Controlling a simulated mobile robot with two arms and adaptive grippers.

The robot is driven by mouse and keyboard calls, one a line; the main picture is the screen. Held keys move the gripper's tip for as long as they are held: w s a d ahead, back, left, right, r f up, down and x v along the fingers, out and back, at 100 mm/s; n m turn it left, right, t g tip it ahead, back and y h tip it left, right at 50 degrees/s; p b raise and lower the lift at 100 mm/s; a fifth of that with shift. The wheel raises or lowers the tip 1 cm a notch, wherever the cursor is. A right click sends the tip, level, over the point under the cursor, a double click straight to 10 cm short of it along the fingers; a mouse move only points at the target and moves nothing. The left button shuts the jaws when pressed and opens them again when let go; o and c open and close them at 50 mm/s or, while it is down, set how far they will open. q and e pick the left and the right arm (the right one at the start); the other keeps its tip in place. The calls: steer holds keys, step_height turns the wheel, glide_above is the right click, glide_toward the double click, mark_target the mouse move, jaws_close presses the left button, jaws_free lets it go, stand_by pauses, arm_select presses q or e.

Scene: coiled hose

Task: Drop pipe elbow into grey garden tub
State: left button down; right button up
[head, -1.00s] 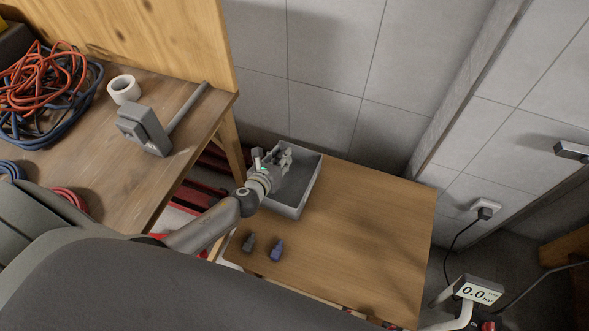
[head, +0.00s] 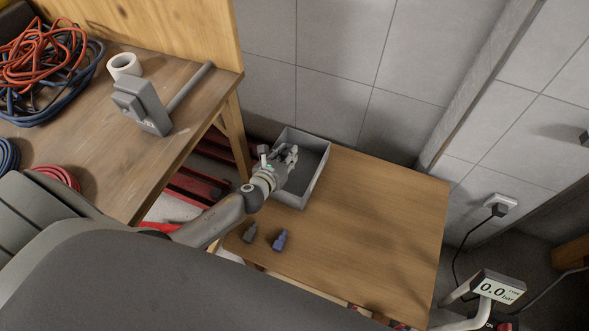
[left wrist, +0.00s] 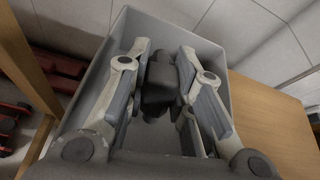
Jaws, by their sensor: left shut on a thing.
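The grey garden tub (head: 317,176) is an open rectangular box at the back left of the low wooden table. Its walls also show around the fingers in the left wrist view (left wrist: 228,60). My left gripper (head: 282,160) is over the tub. In the left wrist view, my left gripper (left wrist: 162,85) is shut on a dark grey piece, the pipe elbow (left wrist: 158,88), held between its fingers above the tub's inside. The elbow's lower side is hidden. My right gripper is not in view.
A dark grey fitting (head: 250,233) and a blue fitting (head: 280,239) stand near the low table's front left. The table's right side (head: 390,220) is clear. The higher workbench at left bears a mallet (head: 142,107), white tape roll (head: 124,66) and coiled cables (head: 45,75).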

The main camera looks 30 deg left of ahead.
arm_select(q)
steer(key=c, duration=1.6)
jaws_free()
steer(key=o, duration=0.4)
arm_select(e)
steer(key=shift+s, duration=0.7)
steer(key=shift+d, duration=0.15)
arm_select(q)
steer(key=shift+s, duration=0.1)
steer(key=v, duration=1.1)
steer(key=shift+s+d+r, duration=0.1)
steer(key=shift+s+r, duration=0.15)
steer(key=shift+s, duration=0.1)
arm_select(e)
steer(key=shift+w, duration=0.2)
